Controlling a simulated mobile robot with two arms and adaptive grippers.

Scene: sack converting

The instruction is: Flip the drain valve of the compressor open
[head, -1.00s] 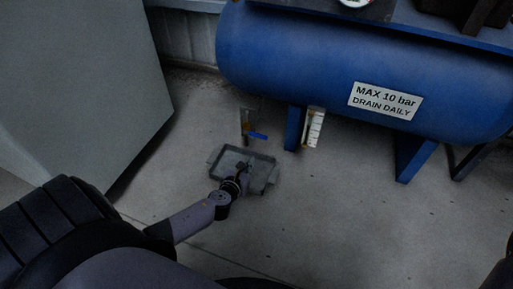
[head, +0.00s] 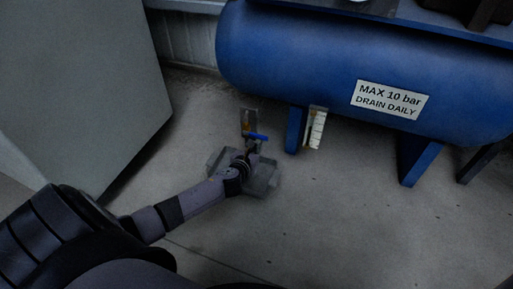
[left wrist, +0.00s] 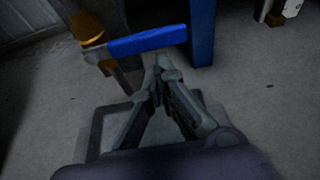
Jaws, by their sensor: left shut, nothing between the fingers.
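The compressor's blue tank (head: 330,65) lies across the upper right of the head view. The drain valve's blue lever (head: 258,136) shows below the tank's left end, beside a brass-coloured fitting (head: 248,117). In the left wrist view the blue lever (left wrist: 147,41) sticks out to the right, roughly level, from the brass valve body (left wrist: 88,28). My left gripper (head: 248,155) is shut and empty, just below the lever. In the left wrist view its fingertips (left wrist: 158,72) are close under the lever; I cannot tell whether they touch it. My right gripper is not in view.
A grey drip tray (head: 217,166) lies on the floor under my left gripper. A large grey cabinet (head: 80,80) is at left. The floor at lower right is clear.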

